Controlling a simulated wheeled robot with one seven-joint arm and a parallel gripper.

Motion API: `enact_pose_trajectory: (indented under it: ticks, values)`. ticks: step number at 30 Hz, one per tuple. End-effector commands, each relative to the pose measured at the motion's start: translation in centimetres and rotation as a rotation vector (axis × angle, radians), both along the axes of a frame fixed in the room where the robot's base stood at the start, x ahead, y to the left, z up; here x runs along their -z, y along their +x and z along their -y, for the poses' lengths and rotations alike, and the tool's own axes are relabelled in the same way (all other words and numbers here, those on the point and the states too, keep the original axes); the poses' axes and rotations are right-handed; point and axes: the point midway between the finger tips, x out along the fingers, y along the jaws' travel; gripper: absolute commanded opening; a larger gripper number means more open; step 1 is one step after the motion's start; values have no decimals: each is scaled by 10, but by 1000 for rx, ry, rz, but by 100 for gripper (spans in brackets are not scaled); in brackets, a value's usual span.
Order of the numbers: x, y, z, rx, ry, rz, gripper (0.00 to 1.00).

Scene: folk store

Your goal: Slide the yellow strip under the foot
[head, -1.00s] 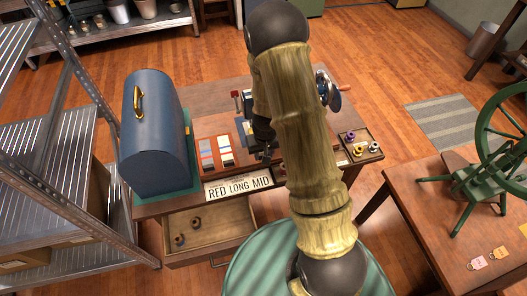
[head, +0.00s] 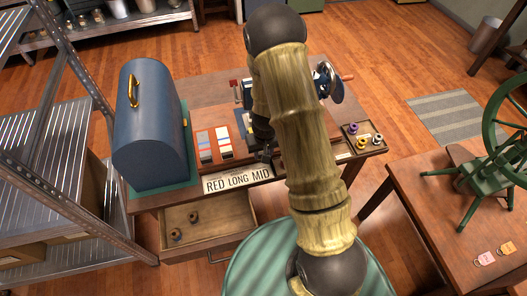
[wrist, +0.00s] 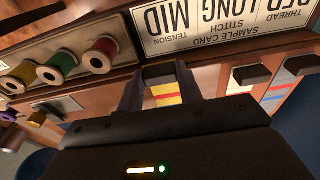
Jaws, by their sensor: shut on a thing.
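My gripper (wrist: 160,88) is shut on the yellow strip (wrist: 166,92), which shows yellow with a red band between the fingers in the wrist view. A dark grey end piece sits on the strip at the fingertips. In the head view my gripper (head: 264,155) is low over the front of the worktable, just behind the sign. The sewing machine (head: 325,78) stands at the table's back right, mostly hidden behind my arm. Its foot is hidden, so I cannot tell how the strip lies relative to it.
The RED LONG MID sample card (head: 237,180) is on the table front. Other striped strips (head: 206,146) with dark ends lie left of my gripper. A blue case (head: 150,125) stands at left. Thread spools (head: 362,142) sit in a tray at right. A drawer (head: 215,222) is open below.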

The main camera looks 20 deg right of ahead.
Motion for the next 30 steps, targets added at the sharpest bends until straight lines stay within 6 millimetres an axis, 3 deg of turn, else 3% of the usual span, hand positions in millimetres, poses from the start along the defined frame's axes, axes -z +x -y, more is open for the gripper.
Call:
enact_pose_trajectory:
  ticks: [17, 30]
  values:
    - [0, 0, 0, 0, 0, 0, 21]
    - [0, 12, 0, 1, 0, 1, 21]
